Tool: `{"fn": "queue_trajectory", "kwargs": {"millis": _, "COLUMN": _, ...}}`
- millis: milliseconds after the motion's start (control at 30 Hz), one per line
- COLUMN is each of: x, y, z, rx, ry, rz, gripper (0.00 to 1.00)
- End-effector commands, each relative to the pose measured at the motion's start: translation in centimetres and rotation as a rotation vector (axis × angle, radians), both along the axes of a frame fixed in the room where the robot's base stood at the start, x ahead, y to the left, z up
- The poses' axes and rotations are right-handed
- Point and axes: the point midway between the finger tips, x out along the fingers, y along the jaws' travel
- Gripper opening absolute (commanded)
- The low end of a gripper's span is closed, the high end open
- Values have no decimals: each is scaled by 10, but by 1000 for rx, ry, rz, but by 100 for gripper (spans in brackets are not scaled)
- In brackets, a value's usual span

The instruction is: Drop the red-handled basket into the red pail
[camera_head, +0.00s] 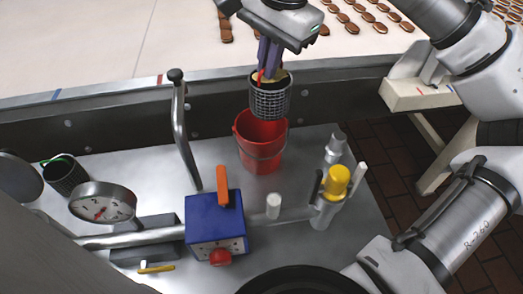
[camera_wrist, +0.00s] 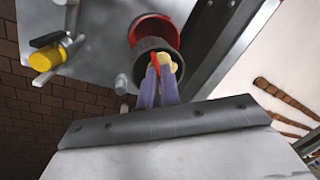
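The basket (camera_head: 270,101) is a dark mesh cylinder with a red handle (camera_head: 261,76). It hangs upright from my gripper (camera_head: 269,68), whose fingers are closed at its top on the handle. In the head view the basket is just above and slightly behind the opening of the red pail (camera_head: 261,150), which stands on the metal table. In the wrist view, the basket (camera_wrist: 150,45) covers part of the red pail (camera_wrist: 158,24), and the fingers (camera_wrist: 160,82) reach into the basket's mouth. A yellowish thing shows at the fingertips inside the basket. The pail's inside is mostly hidden.
A blue box (camera_head: 216,228), a gauge (camera_head: 102,203), a metal lever (camera_head: 184,125) and a yellow-capped valve (camera_head: 337,181) surround the pail. A conveyor with biscuits (camera_head: 120,40) lies behind a metal rail.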

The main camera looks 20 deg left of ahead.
Motion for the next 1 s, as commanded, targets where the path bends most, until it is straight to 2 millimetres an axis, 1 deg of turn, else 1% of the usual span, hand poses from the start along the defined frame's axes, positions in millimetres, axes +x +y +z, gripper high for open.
{"fn": "queue_trajectory", "kwargs": {"millis": 33, "x": 0, "y": 0, "z": -13, "rx": 0, "ry": -1, "rz": -1, "gripper": 0}}
{"fn": "queue_trajectory", "kwargs": {"millis": 167, "x": 0, "y": 0, "z": -23, "rx": 0, "ry": -1, "rz": 0, "gripper": 0}}
{"fn": "queue_trajectory", "kwargs": {"millis": 500, "x": 0, "y": 0, "z": -24, "rx": 0, "ry": 0, "rz": 0, "gripper": 0}}
{"fn": "queue_trajectory", "kwargs": {"millis": 533, "x": 0, "y": 0, "z": -24, "rx": 0, "ry": 0, "rz": 0, "gripper": 7}}
{"fn": "queue_trajectory", "kwargs": {"millis": 700, "x": 0, "y": 0, "z": -24, "rx": 0, "ry": 0, "rz": 0, "gripper": 29}}
{"fn": "queue_trajectory", "kwargs": {"millis": 1000, "x": 0, "y": 0, "z": -23, "rx": 0, "ry": 0, "rz": 0, "gripper": 30}}
